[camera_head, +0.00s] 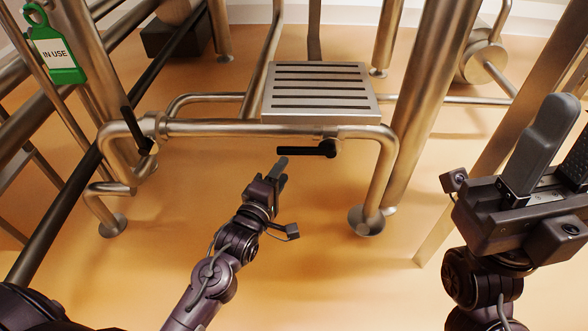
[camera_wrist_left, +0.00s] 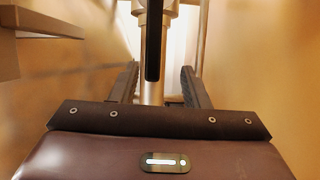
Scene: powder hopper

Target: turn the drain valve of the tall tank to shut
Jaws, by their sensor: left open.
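A black lever handle (camera_head: 306,151) sits on a valve at the right part of the low steel pipe, lying roughly level and pointing left. My left gripper (camera_head: 282,172) is open beside the lever's free end, with nothing held. In the left wrist view the black lever (camera_wrist_left: 153,45) shows in line with the gap between the open fingers (camera_wrist_left: 160,88); I cannot tell whether they touch it. A second black lever (camera_head: 135,130) stands tilted on a valve at the pipe's left end. My right gripper (camera_head: 548,150) is open and empty at the right, away from both levers.
A slatted metal step (camera_head: 318,92) sits just above and behind the pipe (camera_head: 225,129). Thick steel legs (camera_head: 414,90) stand to its right. A green "IN USE" tag (camera_head: 54,48) hangs at upper left. The orange floor (camera_head: 310,260) in front is clear.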

